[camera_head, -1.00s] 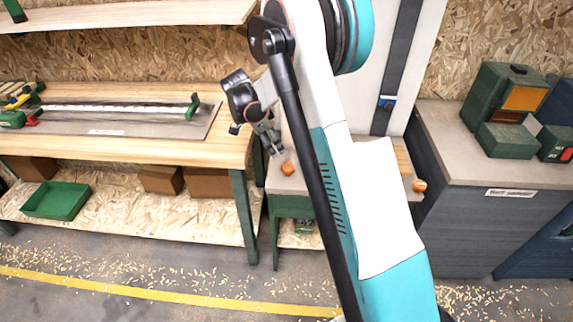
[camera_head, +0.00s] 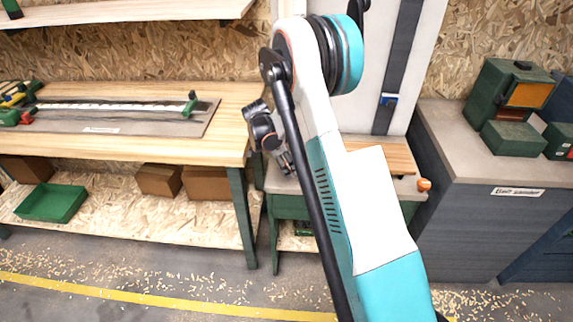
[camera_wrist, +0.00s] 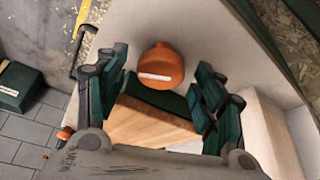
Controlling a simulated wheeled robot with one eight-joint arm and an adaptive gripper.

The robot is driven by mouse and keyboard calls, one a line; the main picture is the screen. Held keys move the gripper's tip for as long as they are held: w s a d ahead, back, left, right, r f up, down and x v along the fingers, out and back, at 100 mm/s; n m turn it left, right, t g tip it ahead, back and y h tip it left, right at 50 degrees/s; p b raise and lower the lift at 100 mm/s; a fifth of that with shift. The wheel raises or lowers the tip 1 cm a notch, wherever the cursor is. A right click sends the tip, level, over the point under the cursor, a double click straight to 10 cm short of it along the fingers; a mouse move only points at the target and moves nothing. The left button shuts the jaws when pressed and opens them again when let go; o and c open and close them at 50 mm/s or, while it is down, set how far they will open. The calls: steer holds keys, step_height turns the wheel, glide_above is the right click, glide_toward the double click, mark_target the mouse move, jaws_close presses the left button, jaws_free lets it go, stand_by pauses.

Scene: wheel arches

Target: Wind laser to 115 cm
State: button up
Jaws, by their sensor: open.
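An orange knob with a white mark (camera_wrist: 161,68) shows in the wrist view between my open fingers, near their tips. I cannot tell whether they touch it. My gripper (camera_head: 287,168) is over the left part of the small green-legged bench in the head view, partly hidden by my arm. It also shows in the wrist view (camera_wrist: 157,85), with a dark green finger on each side. A second orange knob (camera_head: 424,184) is at the bench's right end. A blue slider (camera_head: 388,99), perhaps the laser, sits on a dark vertical rail (camera_head: 398,55). No height reading is legible.
A long wooden workbench (camera_head: 170,150) with a ruler board (camera_head: 125,118) stands at the left. A grey cabinet (camera_head: 465,215) with green boxes (camera_head: 511,137) stands at the right. A green bin (camera_head: 50,202) is on the lower shelf. The floor in front is clear apart from chips.

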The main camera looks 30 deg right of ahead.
steer(key=c, duration=1)
steer(key=shift+c, duration=0.2)
steer(key=shift+n, duration=0.3)
steer(key=n+t, duration=0.1)
steer(key=n, duration=0.2)
steer(key=n+t, duration=0.1)
steer(key=n, duration=0.2)
steer(key=shift+s+t, duration=0.2)
steer(key=shift+t, duration=0.1)
steer(key=n+t, duration=0.1)
steer(key=n, duration=0.2)
steer(key=n+t+y+b, duration=0.1)
steer(key=n, duration=0.2)
steer(key=shift+d+y, duration=0.1)
steer(key=shift+y, duration=0.2)
steer(key=shift+n, duration=0.3)
